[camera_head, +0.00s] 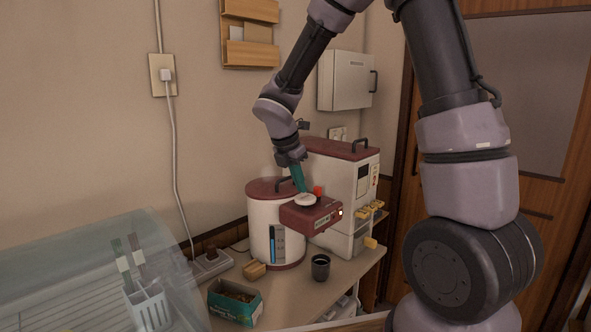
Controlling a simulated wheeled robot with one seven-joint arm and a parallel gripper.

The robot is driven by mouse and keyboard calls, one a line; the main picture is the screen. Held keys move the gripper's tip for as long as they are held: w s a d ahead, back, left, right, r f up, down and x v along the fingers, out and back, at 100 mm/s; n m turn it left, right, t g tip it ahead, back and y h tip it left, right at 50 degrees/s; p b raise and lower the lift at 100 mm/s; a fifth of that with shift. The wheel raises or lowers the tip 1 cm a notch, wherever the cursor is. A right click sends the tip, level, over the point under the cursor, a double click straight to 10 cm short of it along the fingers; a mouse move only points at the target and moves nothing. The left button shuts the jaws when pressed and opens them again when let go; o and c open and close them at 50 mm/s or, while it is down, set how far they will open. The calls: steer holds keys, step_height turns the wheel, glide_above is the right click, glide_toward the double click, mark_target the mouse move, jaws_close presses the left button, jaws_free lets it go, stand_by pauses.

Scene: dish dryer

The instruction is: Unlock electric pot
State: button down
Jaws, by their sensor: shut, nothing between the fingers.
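The electric pot (262,222) is a white cylinder with a dark red lid, standing on the counter. Its dark red head (322,219) juts out to the right. On top of this head are a white round button (305,199) and a small orange-red piece (318,191). My gripper (303,190) reaches down from above with teal fingers. It is shut and empty, with its tips at or just above the white button, left of the orange-red piece. I cannot tell whether the tips touch the button.
A white machine (345,185) with yellow taps stands right behind the pot. A black cup (320,267), a green box (235,302) and a power strip (210,264) are on the counter (287,291). A clear-covered dish dryer (90,275) fills the lower left.

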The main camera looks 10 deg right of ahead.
mark_target(317, 187)
steer(key=shift+x, duration=1.05)
steer(key=shift+w+d+r, duration=0.1)
steer(key=shift+w+d, duration=0.65)
steer(key=shift+d, duration=0.35)
steer(key=shift+w+d, duration=0.4)
steer(key=shift+d, duration=0.1)
steer(key=shift+d, duration=0.1)
steer(key=shift+w+d, duration=0.9)
steer(key=shift+d, duration=0.25)
